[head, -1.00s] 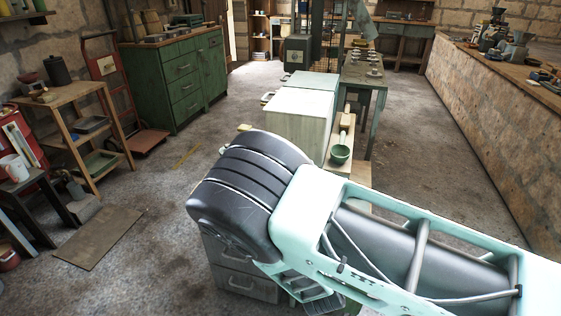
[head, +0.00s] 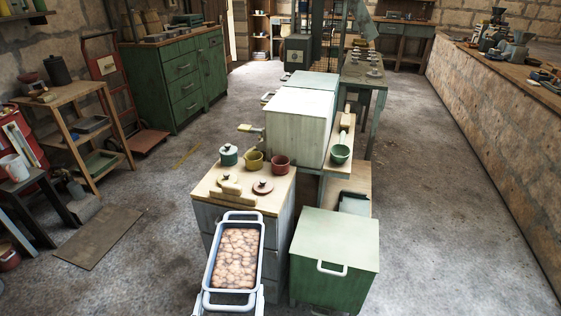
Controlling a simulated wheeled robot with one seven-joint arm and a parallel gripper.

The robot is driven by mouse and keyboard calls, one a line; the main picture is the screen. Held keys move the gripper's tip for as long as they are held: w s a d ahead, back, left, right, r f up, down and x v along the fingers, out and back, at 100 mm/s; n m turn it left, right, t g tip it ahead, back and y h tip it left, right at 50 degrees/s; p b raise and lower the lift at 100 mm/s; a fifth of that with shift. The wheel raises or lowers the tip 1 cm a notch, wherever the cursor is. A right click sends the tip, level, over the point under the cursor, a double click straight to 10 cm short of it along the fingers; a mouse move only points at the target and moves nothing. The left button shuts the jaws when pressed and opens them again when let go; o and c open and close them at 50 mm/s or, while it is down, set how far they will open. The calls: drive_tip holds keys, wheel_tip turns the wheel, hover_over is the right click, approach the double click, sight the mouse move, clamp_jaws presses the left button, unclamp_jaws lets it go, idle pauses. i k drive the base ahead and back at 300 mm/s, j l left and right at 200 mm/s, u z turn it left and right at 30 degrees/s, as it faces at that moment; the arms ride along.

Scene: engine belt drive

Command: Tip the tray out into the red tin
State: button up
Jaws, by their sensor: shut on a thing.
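A deep blue-grey tray (head: 211,272) with white rims and handles is at the bottom centre of the head view, full of small round brownish pieces. It is in front of a wooden-topped cabinet (head: 212,196) and looks roughly level. The near handle runs down to the picture's bottom edge. A small red tin (head: 280,163) stands upright on the back right of the cabinet top, apart from the tray. I cannot see what is inside it.
Beside the red tin stand a mustard pot (head: 253,161) and a green lidded pot (head: 228,157). A green chest (head: 335,245) stands to the right. A white box (head: 300,122) rises behind.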

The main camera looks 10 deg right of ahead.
sight(279, 163)
drive_tip(key=i+l, duration=0.1)
drive_tip(key=i, duration=0.4)
drive_tip(key=i+l, duration=0.1)
drive_tip(key=i, duration=0.4)
